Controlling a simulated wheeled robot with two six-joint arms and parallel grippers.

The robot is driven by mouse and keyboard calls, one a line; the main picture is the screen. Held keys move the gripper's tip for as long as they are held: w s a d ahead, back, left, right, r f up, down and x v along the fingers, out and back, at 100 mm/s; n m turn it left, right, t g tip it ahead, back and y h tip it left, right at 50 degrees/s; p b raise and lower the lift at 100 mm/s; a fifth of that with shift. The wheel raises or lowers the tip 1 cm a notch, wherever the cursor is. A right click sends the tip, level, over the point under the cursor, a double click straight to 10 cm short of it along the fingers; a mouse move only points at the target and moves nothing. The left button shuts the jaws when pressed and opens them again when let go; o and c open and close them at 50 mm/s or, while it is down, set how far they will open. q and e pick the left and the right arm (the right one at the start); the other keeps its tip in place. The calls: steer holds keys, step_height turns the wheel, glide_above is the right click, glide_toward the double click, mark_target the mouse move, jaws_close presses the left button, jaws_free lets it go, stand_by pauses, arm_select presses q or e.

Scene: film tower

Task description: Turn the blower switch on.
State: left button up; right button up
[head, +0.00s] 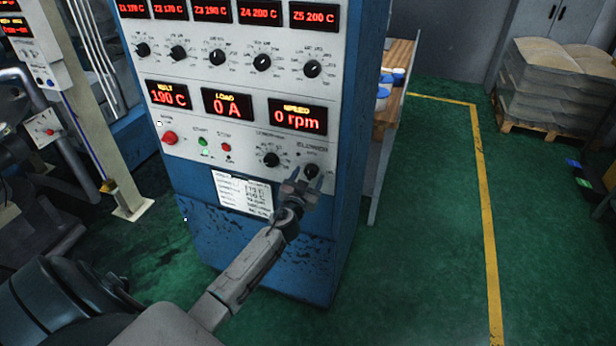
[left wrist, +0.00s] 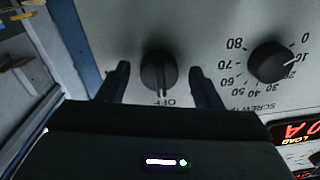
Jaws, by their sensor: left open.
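The blower switch (head: 313,171) is a black rotary knob at the lower right of the control panel, under the BLOWER label. In the left wrist view the knob (left wrist: 158,71) shows upside down, with its pointer toward the OFF mark. My left gripper (head: 307,176) is in front of the panel at the knob. Its two fingers are open, and in the left wrist view (left wrist: 160,75) one shows on each side of the knob with gaps between. I cannot tell how deep the fingertips reach. My right gripper is not in view.
The screw speed knob (left wrist: 270,62) is close beside the blower switch. A red button (head: 170,138) and small green and red buttons are on the panel's left. A paper sheet (head: 243,195) hangs below. A wooden bench (head: 394,75) stands right of the blue cabinet (head: 250,250).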

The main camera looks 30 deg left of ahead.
arm_select(q)
steer(key=c, duration=1)
